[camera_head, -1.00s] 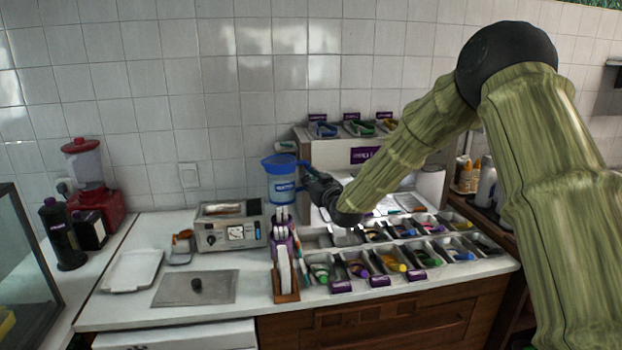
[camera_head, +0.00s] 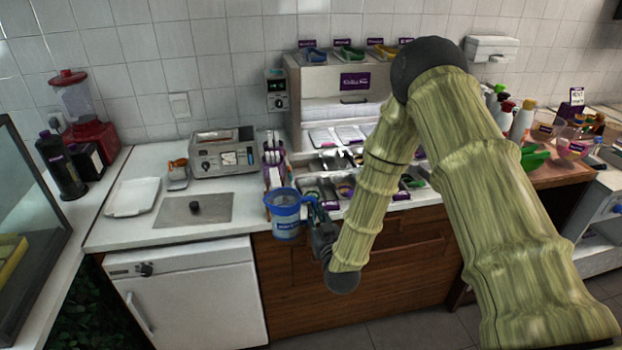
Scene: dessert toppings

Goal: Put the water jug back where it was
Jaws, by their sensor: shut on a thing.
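The water jug (camera_head: 286,222) is translucent blue with a bright blue rim and a label on its front. It is upright and appears in front of the counter's front edge, over the wooden cabinet front. My gripper (camera_head: 316,218) comes from the right and is shut on the jug's handle side. The fingers are dark and small, and the jug and wrist partly hide them.
The white counter (camera_head: 137,226) has a bare stretch at left, with a metal lid (camera_head: 173,212) and a white tray (camera_head: 132,197). Behind the jug are a purple holder (camera_head: 272,156), a grey machine (camera_head: 221,158) and several topping bins. A red blender (camera_head: 92,137) stands at far left.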

